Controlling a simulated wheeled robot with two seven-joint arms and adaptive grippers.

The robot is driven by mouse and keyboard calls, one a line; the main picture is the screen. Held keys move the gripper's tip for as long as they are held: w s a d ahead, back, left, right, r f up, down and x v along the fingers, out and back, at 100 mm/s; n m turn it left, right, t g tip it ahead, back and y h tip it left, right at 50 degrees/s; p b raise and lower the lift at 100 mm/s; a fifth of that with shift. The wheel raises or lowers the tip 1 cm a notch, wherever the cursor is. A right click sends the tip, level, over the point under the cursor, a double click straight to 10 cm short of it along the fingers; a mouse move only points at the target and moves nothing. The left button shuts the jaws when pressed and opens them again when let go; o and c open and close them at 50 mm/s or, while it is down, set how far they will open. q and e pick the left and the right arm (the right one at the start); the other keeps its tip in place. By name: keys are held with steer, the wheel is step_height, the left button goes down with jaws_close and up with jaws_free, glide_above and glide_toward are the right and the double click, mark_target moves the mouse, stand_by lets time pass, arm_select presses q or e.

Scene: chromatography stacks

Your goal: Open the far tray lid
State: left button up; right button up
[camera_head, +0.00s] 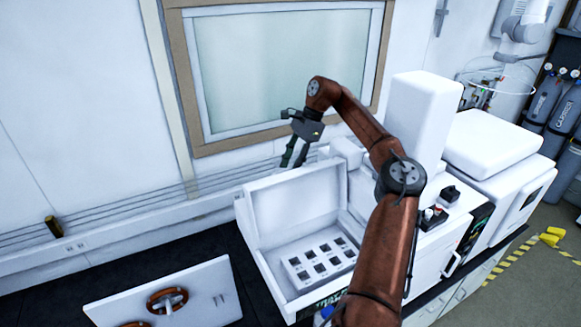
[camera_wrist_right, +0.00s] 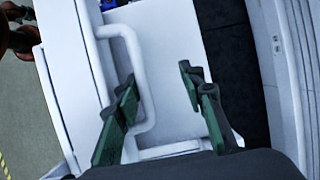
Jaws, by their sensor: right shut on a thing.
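The far tray lid (camera_head: 292,207) is a white panel standing raised, tilted back behind its tray (camera_head: 283,293), which holds a white block with several dark square wells (camera_head: 322,258). My right gripper (camera_head: 294,160) is at the lid's top edge on the back side, fingers pointing down. In the right wrist view its green-black fingers (camera_wrist_right: 157,78) are on either side of a white panel part, by a white bar handle (camera_wrist_right: 137,55). It is shut on the lid, though the exact contact is partly hidden. My left gripper is in neither view.
White instrument boxes (camera_head: 424,110) stand right of the tray. A wall with a framed window (camera_head: 290,60) and cable rails is close behind. Dark bench top (camera_head: 215,245) is clear left of the tray.

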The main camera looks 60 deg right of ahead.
steer(key=shift+w+r, duration=0.1)
steer(key=shift+r, duration=0.05)
stand_by(0.5)
steer(key=v, duration=0.7)
stand_by(0.5)
steer(key=shift+s+r, duration=0.1)
steer(key=shift+s, duration=0.1)
steer(key=shift+d, duration=0.1)
stand_by(0.3)
